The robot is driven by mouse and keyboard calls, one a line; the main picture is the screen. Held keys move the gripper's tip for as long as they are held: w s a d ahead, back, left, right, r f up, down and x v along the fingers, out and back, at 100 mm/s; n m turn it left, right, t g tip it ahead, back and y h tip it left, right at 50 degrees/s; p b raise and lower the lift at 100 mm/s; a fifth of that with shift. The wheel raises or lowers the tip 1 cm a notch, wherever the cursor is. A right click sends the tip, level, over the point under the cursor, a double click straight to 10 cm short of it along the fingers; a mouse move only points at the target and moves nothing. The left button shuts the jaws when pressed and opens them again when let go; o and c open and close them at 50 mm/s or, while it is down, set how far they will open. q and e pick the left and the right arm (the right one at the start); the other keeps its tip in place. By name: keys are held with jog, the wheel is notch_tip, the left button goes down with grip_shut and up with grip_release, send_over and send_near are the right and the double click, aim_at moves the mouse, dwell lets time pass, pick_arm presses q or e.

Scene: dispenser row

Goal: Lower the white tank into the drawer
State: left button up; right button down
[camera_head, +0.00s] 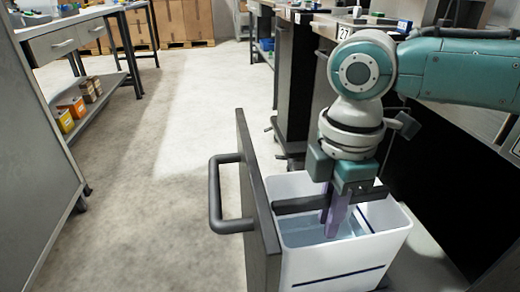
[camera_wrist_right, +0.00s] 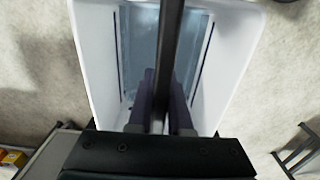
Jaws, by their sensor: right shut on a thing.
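The white tank (camera_head: 340,262) is an open-topped bin with a dark bar (camera_head: 293,205) across its mouth and bluish liquid or a bluish floor inside. It stands upright just behind the dark front panel of the pulled-out drawer (camera_head: 258,225). My right gripper (camera_head: 338,212) points down into the tank's mouth, its purple fingers shut on the bar. In the right wrist view the gripper (camera_wrist_right: 162,95) has a finger on each side of the bar, with white tank walls (camera_wrist_right: 92,60) around. The tank's underside is hidden, so I cannot tell whether it rests on the drawer. My left gripper is out of view.
The drawer's looped handle (camera_head: 216,195) sticks out to the left. Dark cabinets (camera_head: 298,75) stand behind and to the right of the tank. A workbench (camera_head: 75,40) with small boxes on its lower shelf is at the left. The floor (camera_head: 165,190) between is clear.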

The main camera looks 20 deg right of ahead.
jog(key=shift+w+f, duration=0.1)
jog(key=shift+f, duration=0.1)
jog(key=c, duration=0.8)
grip_release()
jog(key=shift+c, duration=0.2)
jog(key=shift+o, duration=0.4)
jog(key=shift+f, duration=0.2)
notch_tip(320, 180, up, 9)
jog(key=p, duration=0.3)
jog(key=shift+r, duration=0.6)
